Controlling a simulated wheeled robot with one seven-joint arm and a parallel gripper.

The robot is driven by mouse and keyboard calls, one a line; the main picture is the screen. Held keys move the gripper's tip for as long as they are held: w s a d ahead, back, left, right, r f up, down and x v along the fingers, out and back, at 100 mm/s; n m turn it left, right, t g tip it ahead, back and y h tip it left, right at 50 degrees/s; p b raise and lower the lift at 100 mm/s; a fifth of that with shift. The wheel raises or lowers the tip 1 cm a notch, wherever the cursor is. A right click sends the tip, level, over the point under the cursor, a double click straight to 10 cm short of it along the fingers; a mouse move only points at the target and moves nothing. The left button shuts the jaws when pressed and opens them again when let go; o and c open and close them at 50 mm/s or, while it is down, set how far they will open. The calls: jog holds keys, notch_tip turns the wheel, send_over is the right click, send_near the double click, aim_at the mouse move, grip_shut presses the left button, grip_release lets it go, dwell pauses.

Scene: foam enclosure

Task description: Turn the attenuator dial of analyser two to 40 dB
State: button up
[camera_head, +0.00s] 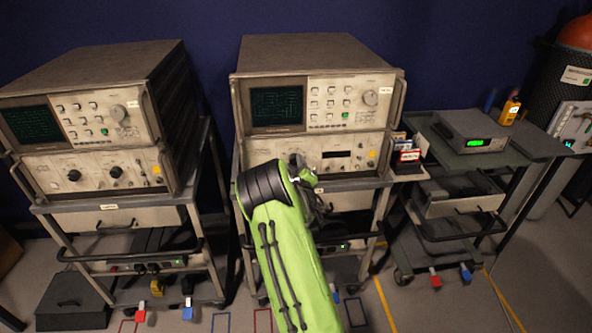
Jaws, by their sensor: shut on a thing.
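The middle analyser (318,92) stands on a cart, with a lit green screen above a lower panel (262,153). A similar analyser (85,125) stands on a cart at the left, with two dark knobs on its lower panel. I cannot read which one is labelled two. My green arm reaches up to the lower panel of the middle analyser. My gripper (301,168) is at that panel, shut on what appears to be its attenuator dial. The dial is mostly hidden behind my gripper and wrist, and its setting cannot be read.
A dark trolley (470,160) at the right carries a grey box (470,131) with a green display and a yellow handheld device (509,110). Small boxes (405,153) sit on a side shelf right of the middle analyser. Open floor lies at the front right.

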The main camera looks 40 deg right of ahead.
jog(key=m+b, duration=0.4)
jog(key=m, duration=0.1)
jog(key=shift+f, duration=0.2)
jog(key=shift+m+b, duration=0.3)
jog(key=o, duration=1)
jog(key=shift+o, duration=0.2)
jog(key=shift+r, duration=0.1)
jog(key=shift+s+a, duration=0.1)
jog(key=v, duration=0.7)
jog(key=shift+s+a, duration=0.1)
